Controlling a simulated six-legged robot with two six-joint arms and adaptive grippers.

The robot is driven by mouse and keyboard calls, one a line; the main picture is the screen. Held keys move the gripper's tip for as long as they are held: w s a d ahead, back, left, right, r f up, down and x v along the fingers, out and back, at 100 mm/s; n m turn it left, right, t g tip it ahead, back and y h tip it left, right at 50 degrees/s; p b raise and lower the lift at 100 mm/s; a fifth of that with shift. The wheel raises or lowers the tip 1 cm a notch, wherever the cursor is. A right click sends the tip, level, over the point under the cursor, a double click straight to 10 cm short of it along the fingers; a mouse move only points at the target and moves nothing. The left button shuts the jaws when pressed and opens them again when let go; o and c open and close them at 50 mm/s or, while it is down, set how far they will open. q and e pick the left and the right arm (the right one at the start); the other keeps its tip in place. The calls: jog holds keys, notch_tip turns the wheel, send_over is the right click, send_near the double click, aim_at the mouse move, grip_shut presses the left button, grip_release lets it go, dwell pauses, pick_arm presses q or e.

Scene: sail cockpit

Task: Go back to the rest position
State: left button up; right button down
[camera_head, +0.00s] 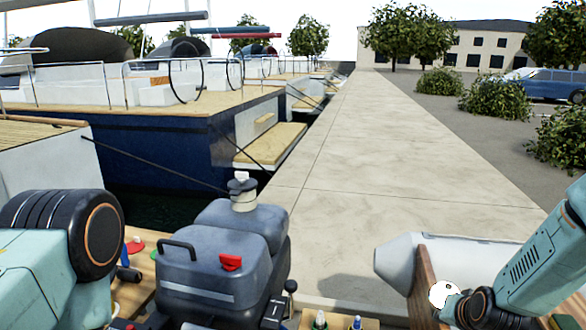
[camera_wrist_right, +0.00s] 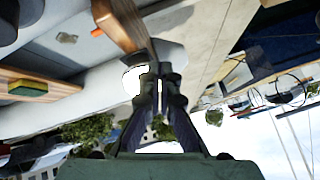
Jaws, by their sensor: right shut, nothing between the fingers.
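My right arm comes in from the right in the head view. Its dark gripper (camera_head: 455,305) is at the lower right, small and partly hidden by its own wrist. In the right wrist view the fingers of this gripper (camera_wrist_right: 160,76) are together, with nothing between them. A round white patch (camera_head: 441,292) shows right beside the gripper; whether they touch I cannot tell. At the left edge a teal link of my left arm with a dark round joint shows. My left gripper is not in view.
A grey outboard motor or tank-like unit (camera_head: 222,255) stands at the lower middle. A pale inflatable tube (camera_head: 400,262) with a brown wooden board (camera_head: 425,278) lies close to my right gripper. A concrete quay (camera_head: 365,150) runs ahead; a blue-hulled boat (camera_head: 165,150) is moored left.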

jog(key=s+a+f+n+g+b, duration=0.1)
jog(key=s+f, duration=0.4)
jog(key=s, duration=0.7)
jog(key=s+a+f+n+g+b, duration=0.1)
jog(key=s+a+f+n+g, duration=0.2)
jog(key=s, duration=0.9)
jog(key=s+a+f+n+g+b, duration=0.1)
jog(key=s+a+f+g, duration=0.2)
jog(key=s+a+f, duration=0.4)
jog(key=s, duration=0.6)
jog(key=shift+a+n+g+y, duration=0.15)
jog(key=shift+n+g+y, duration=0.15)
jog(key=shift+n+g, duration=0.1)
jog(key=shift+s, duration=0.1)
